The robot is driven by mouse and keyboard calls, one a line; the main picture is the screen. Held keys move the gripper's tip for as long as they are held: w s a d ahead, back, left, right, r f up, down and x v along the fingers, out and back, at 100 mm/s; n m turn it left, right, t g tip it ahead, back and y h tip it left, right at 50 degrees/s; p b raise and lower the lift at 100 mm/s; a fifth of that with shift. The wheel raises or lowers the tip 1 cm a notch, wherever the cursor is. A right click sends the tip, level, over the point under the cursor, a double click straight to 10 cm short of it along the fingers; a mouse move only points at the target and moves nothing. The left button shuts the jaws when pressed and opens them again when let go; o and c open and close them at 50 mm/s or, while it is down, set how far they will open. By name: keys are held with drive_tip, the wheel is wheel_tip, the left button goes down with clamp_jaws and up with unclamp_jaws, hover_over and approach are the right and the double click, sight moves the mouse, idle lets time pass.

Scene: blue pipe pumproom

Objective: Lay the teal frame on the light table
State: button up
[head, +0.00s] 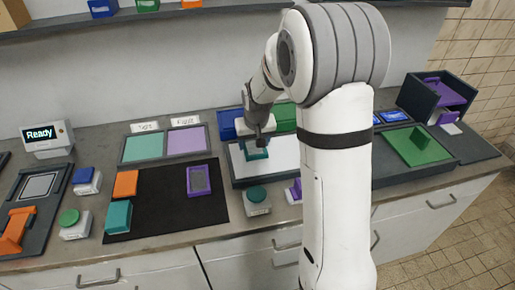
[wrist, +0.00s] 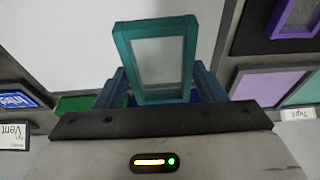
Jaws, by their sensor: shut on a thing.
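The teal frame (head: 257,154) is a small rectangle with a pale pane. It is over the white panel of the light table (head: 284,150), near its left part. My gripper (head: 256,144) points down and is shut on the frame. In the wrist view the frame (wrist: 122,48) stands out between the two fingers (wrist: 160,82), tilted to the camera. The bright panel (wrist: 70,35) shows behind it. I cannot tell whether the frame touches the panel.
Blue (head: 227,124) and green (head: 285,117) bins stand behind the light table. A teal-topped button (head: 257,197) is in front.

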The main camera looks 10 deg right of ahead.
sight(255, 150)
drive_tip(key=shift+s+f, duration=0.1)
drive_tip(key=shift+f, duration=1.6)
drive_tip(key=shift+f, duration=0.15)
drive_tip(key=o, duration=1)
drive_tip(key=v, duration=1.2)
drive_tip(key=s+r, duration=0.1)
drive_tip(key=s, duration=0.7)
drive_tip(key=s+d+r, duration=0.1)
drive_tip(key=s, duration=0.7)
drive_tip(key=s+r, duration=0.1)
drive_tip(key=s, duration=0.8)
drive_tip(key=shift+d+r, duration=0.15)
